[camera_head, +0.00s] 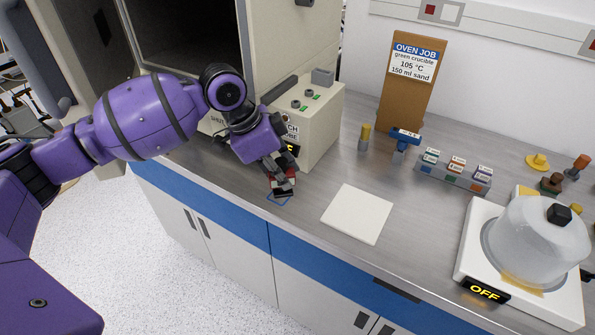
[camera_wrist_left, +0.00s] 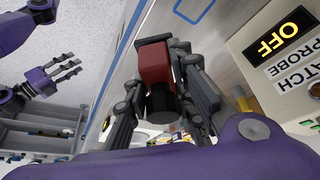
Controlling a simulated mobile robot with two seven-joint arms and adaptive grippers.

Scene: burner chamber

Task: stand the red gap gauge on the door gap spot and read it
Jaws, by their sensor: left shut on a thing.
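The red gap gauge (camera_head: 284,182) is between the fingers of my left gripper (camera_head: 280,178) at the bench's front edge. In the left wrist view the gauge (camera_wrist_left: 155,62) shows as a red block with a dark round part, between the grey fingers of my left gripper (camera_wrist_left: 160,95). A blue outlined spot (camera_head: 270,200) lies on the bench just under and in front of the gauge. I cannot tell whether the gauge touches the bench. My right gripper (camera_wrist_left: 62,73) shows far off in the left wrist view, fingers spread, nothing in it.
A beige control box (camera_head: 318,128) with an OFF display (camera_wrist_left: 279,33) stands close behind my left gripper. A white mat (camera_head: 357,214) lies to the right. A hotplate reading OFF (camera_head: 520,295), covered by a clear dome, stands far right. A block rack (camera_head: 452,175) stands behind.

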